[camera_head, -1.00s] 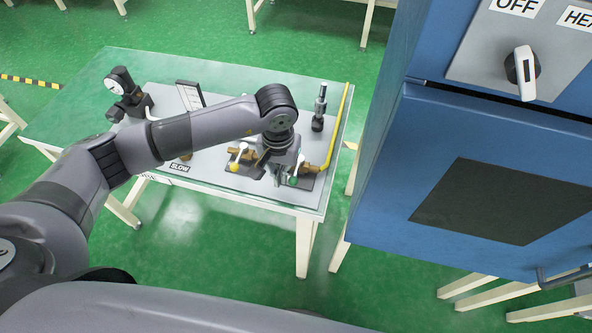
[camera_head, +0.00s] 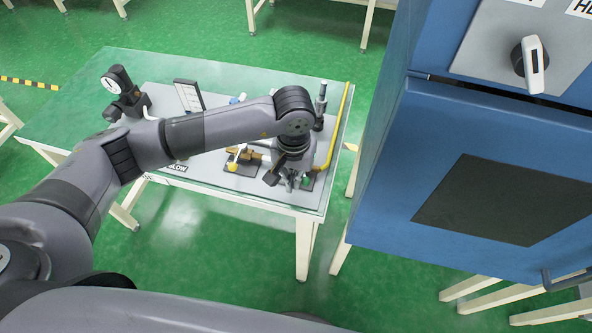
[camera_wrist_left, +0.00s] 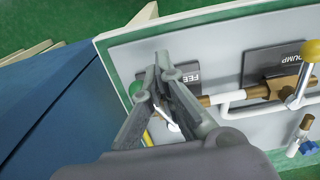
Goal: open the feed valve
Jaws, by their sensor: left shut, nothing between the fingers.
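The feed valve has a green knob (camera_head: 305,181) at the right end of the panel, partly hidden by my left gripper. In the left wrist view, the green knob (camera_wrist_left: 135,88) and a short white piece of the lever (camera_wrist_left: 166,121) show around the fingers. The dark label plate (camera_wrist_left: 188,77) reads "FEE", the rest covered. My left gripper (camera_head: 291,182) points down at this valve. In the wrist view its fingertips (camera_wrist_left: 160,62) are together and empty, over the plate beside the green knob. Whether they touch the lever is hidden. My right gripper is in neither view.
A second valve with a yellow knob (camera_head: 233,166) stands left of the gripper. A yellow pipe (camera_head: 340,125) runs along the panel's right edge. A gauge (camera_head: 114,84) stands at the far left. A blue cabinet (camera_head: 385,190) is close on the right.

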